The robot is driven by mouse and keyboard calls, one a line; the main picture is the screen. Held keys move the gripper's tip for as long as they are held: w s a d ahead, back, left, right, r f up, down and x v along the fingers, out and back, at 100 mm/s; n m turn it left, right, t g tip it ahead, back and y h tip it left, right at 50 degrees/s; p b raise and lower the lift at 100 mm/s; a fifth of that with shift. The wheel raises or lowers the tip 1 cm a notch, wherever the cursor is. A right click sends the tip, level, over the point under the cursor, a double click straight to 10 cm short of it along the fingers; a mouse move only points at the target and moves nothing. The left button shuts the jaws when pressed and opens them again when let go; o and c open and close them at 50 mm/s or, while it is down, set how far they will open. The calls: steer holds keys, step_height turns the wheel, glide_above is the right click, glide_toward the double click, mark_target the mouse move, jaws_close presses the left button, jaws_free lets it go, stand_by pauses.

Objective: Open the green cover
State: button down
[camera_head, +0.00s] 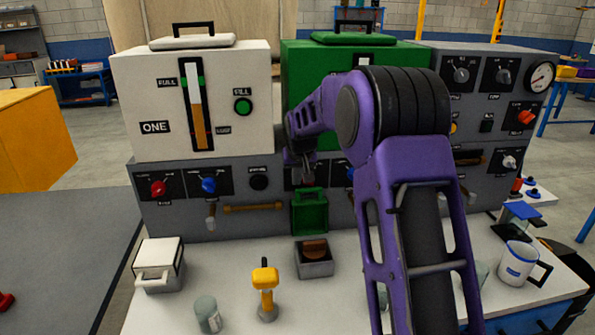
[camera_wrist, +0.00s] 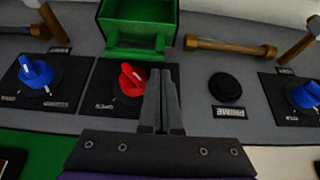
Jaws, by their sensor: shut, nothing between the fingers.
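The green cover (camera_head: 309,212) is a small hollow box with a bar handle. It stands raised against the lower front of the grey panel, behind a small grey box (camera_head: 314,258). A brown piece (camera_head: 315,248) shows uncovered in that box. In the wrist view the cover (camera_wrist: 142,14) is at the top, with its handle (camera_wrist: 138,50) towards the panel knobs. My gripper (camera_wrist: 162,72) is shut and empty, beside a red knob (camera_wrist: 130,80) and apart from the handle in the picture. In the head view my gripper (camera_head: 306,172) is just above the cover, partly hidden by my purple arm.
A white cover (camera_head: 158,260) lies over another box at the left. A yellow-handled tool (camera_head: 265,285) and a grey cup (camera_head: 207,313) stand on the white table. A blue knob (camera_wrist: 36,72) and a wooden bar handle (camera_wrist: 232,47) flank the cover.

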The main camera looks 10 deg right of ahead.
steer(key=shift+x, duration=1.4)
